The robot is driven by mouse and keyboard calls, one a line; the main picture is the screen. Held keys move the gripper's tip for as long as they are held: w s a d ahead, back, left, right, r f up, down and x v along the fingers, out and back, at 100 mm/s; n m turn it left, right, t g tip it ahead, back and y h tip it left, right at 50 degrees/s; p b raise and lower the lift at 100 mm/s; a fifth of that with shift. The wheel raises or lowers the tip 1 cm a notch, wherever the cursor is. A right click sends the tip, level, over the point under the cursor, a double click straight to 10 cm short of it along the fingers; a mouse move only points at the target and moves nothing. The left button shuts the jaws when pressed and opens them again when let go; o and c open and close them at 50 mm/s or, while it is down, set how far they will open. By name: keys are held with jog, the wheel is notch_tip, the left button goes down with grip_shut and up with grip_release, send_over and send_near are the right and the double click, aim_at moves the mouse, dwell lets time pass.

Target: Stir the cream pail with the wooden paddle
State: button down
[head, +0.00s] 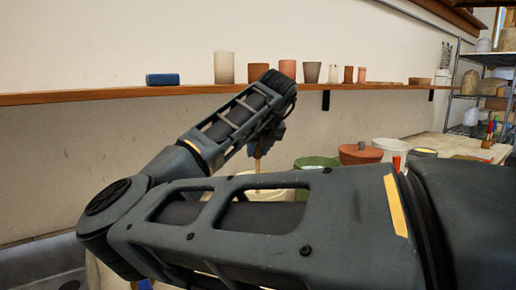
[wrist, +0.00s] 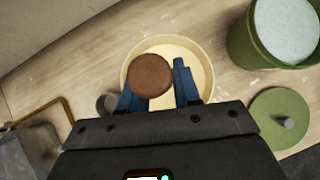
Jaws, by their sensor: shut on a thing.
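The cream pail (wrist: 203,66) is below my gripper in the wrist view, its round rim partly covered by the fingers. In the head view, part of the pail (head: 283,182) shows behind my arm. My gripper (wrist: 158,88) is shut on the wooden paddle (wrist: 151,75), whose round brown top is seen end-on between the blue fingers. In the head view, the paddle's thin shaft (head: 257,163) points down at the pail. The paddle's lower end is hidden, so I cannot tell how deep it sits.
A green pail (wrist: 240,38) with pale contents stands right of the cream pail, near a green knobbed lid (wrist: 268,118). A lidded terracotta pot (head: 360,154) and a white pail (head: 391,148) stand farther right. A wall shelf (head: 130,94) holds several cups behind my arm.

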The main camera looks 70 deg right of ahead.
notch_tip(320, 180, up, 14)
jog(key=p, duration=1.1)
jog(key=shift+f, duration=0.1)
dwell(0.4)
jog(key=shift+r, duration=2.1)
